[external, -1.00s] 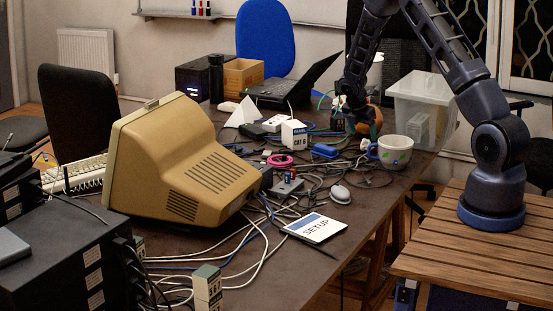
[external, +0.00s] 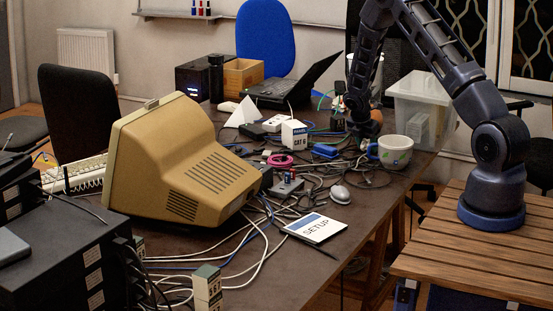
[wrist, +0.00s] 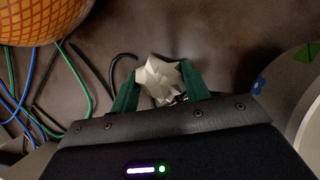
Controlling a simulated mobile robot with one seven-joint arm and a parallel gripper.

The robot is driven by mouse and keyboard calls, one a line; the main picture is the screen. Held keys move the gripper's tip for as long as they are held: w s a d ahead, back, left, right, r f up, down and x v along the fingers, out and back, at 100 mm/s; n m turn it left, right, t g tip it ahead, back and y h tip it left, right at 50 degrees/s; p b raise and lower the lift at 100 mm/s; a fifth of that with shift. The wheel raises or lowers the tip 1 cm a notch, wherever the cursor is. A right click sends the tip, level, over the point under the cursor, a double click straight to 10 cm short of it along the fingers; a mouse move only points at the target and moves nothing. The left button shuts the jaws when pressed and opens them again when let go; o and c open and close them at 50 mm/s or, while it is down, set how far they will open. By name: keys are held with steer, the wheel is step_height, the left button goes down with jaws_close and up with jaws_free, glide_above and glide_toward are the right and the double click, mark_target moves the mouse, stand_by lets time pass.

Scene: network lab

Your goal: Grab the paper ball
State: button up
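The paper ball (wrist: 158,82) is pale and crumpled. In the wrist view it sits between the two green fingers of my gripper (wrist: 160,69), with a finger against each side. My gripper appears shut on it. In the external view my gripper (external: 364,143) is low at the table's right side, just left of and behind the white mug (external: 396,154).
An orange patterned round object (wrist: 42,18) and several cables lie left of my gripper in the wrist view. The mug's pale rim (wrist: 308,90) is close on the right. A clear plastic box (external: 422,105) stands behind the mug. Cables cover the table's middle.

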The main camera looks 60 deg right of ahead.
steer(key=c, duration=0.4)
steer(key=shift+r, duration=0.1)
